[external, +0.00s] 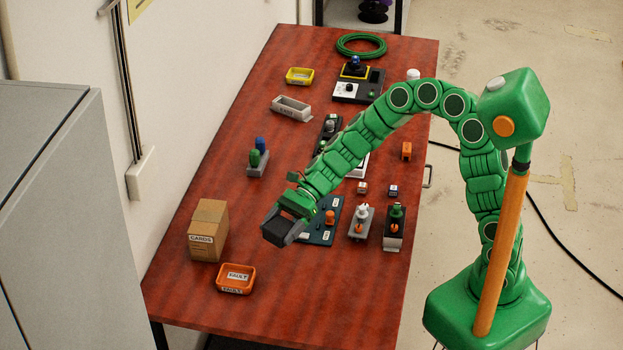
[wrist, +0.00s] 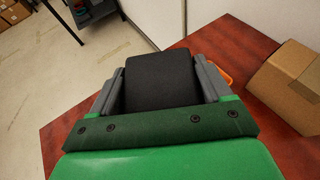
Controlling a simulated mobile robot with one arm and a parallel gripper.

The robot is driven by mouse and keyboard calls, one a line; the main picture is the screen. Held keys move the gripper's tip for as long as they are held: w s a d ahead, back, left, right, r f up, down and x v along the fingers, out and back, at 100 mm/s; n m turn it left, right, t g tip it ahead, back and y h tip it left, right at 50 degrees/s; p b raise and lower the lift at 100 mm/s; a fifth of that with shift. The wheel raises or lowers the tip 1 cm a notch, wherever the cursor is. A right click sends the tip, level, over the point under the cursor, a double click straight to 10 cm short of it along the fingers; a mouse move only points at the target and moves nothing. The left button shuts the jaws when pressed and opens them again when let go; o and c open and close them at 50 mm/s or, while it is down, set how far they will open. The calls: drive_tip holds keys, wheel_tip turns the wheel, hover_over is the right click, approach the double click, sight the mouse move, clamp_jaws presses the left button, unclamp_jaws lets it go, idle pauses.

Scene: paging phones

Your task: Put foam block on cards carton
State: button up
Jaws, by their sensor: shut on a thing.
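The foam block (external: 276,230) is a dark, nearly black block. My gripper (external: 286,230) is shut on it and holds it above the red-brown table, to the right of the cards carton. In the wrist view the foam block (wrist: 160,80) sits between the two grey fingers of my gripper (wrist: 162,85). The cards carton (external: 208,232) is a brown cardboard box with a CARDS label, standing upright at the table's left side. In the wrist view the carton (wrist: 290,85) is at the right, apart from the block. Its top shows bare in the external view.
An orange VAULT tray (external: 221,283) stands in front of the carton. A grey holder with green and blue pegs (external: 257,170) is behind it. Several devices on bases stand right of my gripper. The table (external: 300,310) is clear at the front right.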

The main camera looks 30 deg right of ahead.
drive_tip(key=w+a+r+m+t, duration=0.1)
drive_tip(key=w+r+m+t, duration=0.1)
drive_tip(key=w+r, duration=0.35)
drive_tip(key=w+r+m+t, duration=0.1)
drive_tip(key=w+r, duration=0.1)
drive_tip(key=w, duration=0.6)
hover_over(207, 217)
drive_tip(key=shift+t+y, duration=0.3)
drive_tip(key=shift+y, duration=0.1)
drive_tip(key=shift+s+d+f, duration=0.1)
drive_tip(key=shift+d+f, duration=0.05)
drive_tip(key=shift+f, duration=4.6)
drive_tip(key=shift+w+f, duration=0.2)
drive_tip(key=shift+f, duration=0.3)
wheel_tip(207, 217, down, 3)
drive_tip(key=shift+r, duration=0.15)
drive_tip(key=o, duration=1)
drive_tip(key=shift+c, duration=0.2)
